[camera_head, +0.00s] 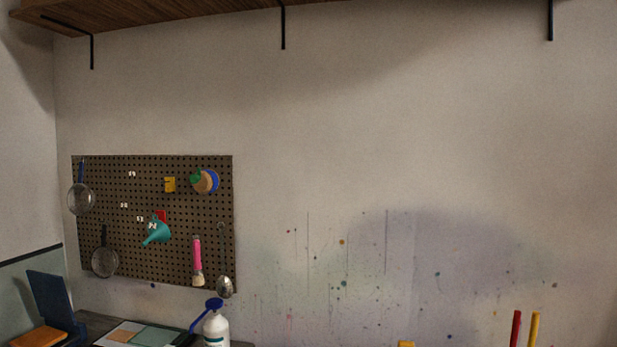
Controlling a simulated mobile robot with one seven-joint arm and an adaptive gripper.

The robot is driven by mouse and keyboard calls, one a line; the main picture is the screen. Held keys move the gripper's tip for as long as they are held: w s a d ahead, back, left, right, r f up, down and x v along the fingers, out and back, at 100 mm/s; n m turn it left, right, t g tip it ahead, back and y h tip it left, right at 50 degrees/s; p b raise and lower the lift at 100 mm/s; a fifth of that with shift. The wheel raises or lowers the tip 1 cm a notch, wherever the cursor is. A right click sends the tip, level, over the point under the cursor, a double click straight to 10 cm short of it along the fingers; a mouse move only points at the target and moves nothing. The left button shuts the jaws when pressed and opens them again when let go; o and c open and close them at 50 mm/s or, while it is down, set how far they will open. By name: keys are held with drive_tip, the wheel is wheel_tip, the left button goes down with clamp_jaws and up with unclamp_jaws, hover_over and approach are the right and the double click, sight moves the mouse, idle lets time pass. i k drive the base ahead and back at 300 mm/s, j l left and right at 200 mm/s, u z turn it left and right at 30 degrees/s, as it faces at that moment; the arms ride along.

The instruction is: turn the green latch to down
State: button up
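I cannot make out a green latch for certain. A small dark green piece (196,177) shows on the pegboard, at the upper left of a tan disc (205,182) and a blue disc (214,180). It is too small to tell whether it is a latch or which way it points. A teal funnel-shaped thing (157,233) hangs lower on the board. My gripper is not in view.
The brown pegboard (150,272) hangs on the left wall area, with strainers, a pink-handled brush (197,257) and a spoon (224,287). Below stands a white bottle with a blue top (216,329). A wooden shelf (170,12) runs above.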

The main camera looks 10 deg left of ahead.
sight(194, 179)
drive_tip(key=j+z, duration=0.25)
drive_tip(key=j, duration=0.55)
drive_tip(key=j+z, duration=0.3)
drive_tip(key=j, duration=1.1)
drive_tip(key=k+j+z, duration=0.1)
drive_tip(key=j, duration=0.5)
drive_tip(key=k+j, duration=0.1)
drive_tip(key=j, duration=0.5)
drive_tip(key=k+j, duration=0.1)
drive_tip(key=j, duration=0.45)
drive_tip(key=z, duration=0.05)
